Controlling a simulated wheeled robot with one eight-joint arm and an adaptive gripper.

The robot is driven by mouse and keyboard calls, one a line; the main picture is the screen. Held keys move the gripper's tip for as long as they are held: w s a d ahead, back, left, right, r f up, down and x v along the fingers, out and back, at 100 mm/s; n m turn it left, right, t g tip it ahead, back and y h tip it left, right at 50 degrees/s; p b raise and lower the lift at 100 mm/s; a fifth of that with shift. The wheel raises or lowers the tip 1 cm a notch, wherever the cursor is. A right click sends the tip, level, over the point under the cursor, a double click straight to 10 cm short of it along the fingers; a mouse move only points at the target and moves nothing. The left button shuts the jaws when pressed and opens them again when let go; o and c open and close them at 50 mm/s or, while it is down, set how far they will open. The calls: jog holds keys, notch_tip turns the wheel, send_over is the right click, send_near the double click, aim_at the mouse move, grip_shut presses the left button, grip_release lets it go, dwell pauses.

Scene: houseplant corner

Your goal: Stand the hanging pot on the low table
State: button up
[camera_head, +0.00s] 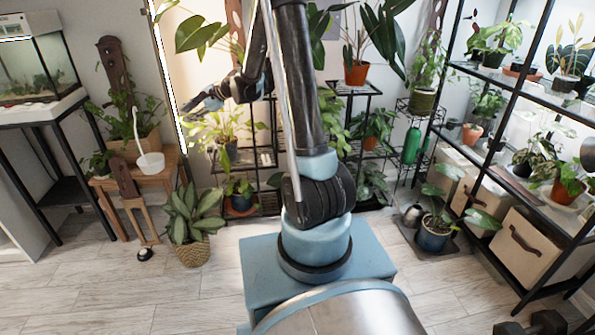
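The white hanging pot (151,163) has a tall, thin white hanger (137,123) that curves over at the top. It stands upright at the right side of the low wooden table (168,179), and no gripper touches it. My gripper (194,104) is in the air to the right of the pot and higher in the picture, pointing left. Its dark fingers look spread apart with nothing between them, though they are small in view.
A leafy plant in a basket (122,148) and a small pot share the table. A plant in a woven basket (190,250) stands on the floor in front. An aquarium stand (42,112) is at left. Plant shelves (262,160) stand behind my arm.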

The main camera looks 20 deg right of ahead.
jog(key=s+d+r+n+h, duration=0.3)
jog(key=s+d+r, duration=0.1)
jog(key=s+d, duration=0.45)
jog(key=s+d+f+n+h, duration=0.2)
jog(key=s+d+f, duration=0.1)
jog(key=s+d, duration=0.5)
jog(key=s+d+f+n+g+h, duration=0.1)
jog(key=s+d+f+n+h, duration=0.2)
jog(key=s+d, duration=0.5)
jog(key=s+d+f+n+h, duration=0.2)
jog(key=s+d, duration=0.6)
jog(key=s, duration=1)
jog(key=shift+d+f+n+g+h, duration=0.15)
jog(key=shift+f+n+g+h, duration=0.25)
jog(key=shift+n+h, duration=0.3)
